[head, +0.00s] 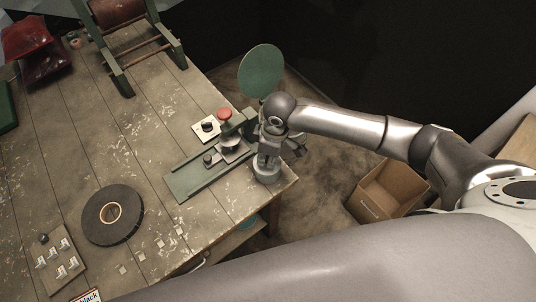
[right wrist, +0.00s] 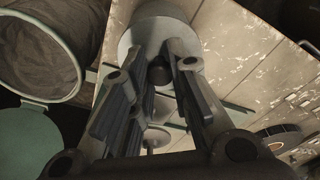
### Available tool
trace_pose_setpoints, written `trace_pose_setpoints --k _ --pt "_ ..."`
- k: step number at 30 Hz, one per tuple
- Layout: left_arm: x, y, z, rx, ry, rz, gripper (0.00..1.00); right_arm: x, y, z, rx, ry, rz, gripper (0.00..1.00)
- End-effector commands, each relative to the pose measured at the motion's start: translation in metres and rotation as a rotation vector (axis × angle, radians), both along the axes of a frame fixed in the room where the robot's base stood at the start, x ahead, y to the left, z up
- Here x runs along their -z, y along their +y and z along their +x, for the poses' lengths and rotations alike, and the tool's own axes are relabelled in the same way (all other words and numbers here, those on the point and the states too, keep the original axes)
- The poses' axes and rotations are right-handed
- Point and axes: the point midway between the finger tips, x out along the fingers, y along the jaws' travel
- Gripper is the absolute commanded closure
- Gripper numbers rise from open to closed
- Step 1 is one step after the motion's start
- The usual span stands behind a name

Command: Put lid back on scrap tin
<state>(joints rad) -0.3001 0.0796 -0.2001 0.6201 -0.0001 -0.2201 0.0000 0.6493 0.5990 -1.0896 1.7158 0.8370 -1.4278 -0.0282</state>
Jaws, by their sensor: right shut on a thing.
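My right gripper (head: 268,158) points down over the front right corner of the workbench. Its fingers are closed around the dark knob of a grey round lid (right wrist: 130,42), which also shows in the right wrist view between the fingertips (right wrist: 159,72). The grey scrap tin (head: 267,175) stands at the bench corner below the gripper. The lid is at the tin's top. My fingers partly hide it, and I cannot tell whether it sits flush or slightly above the rim. My left gripper is not in view.
A black tape roll (head: 113,215) lies farther left. A green disc (head: 262,70) stands beyond the bench edge. A cardboard box (head: 388,189) is on the floor at right.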

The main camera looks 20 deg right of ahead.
Motion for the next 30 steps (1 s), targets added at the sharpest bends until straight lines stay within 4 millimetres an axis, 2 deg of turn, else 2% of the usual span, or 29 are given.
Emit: trace_pose_setpoints --k 3,4,9,16,21,30 --pt "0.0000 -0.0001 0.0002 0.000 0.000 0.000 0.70 -0.0001 0.0002 0.0001 0.000 0.000 0.000 0.99" --pt "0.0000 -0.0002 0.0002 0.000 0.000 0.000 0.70 -0.0001 0.0002 0.0001 0.000 0.000 0.000 0.81" --pt "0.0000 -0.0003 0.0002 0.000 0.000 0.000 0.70 -0.0001 0.0002 0.0001 0.000 0.000 0.000 0.59" --pt "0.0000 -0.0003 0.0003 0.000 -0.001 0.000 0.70 -0.0002 0.0002 0.0002 0.000 0.000 0.000 0.57" --pt "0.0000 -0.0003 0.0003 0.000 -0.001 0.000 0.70 -0.0001 0.0001 0.0002 0.000 0.000 0.000 0.37" --pt "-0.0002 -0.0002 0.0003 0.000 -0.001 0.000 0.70 -0.0004 0.0001 0.0002 0.000 0.000 0.000 0.36"
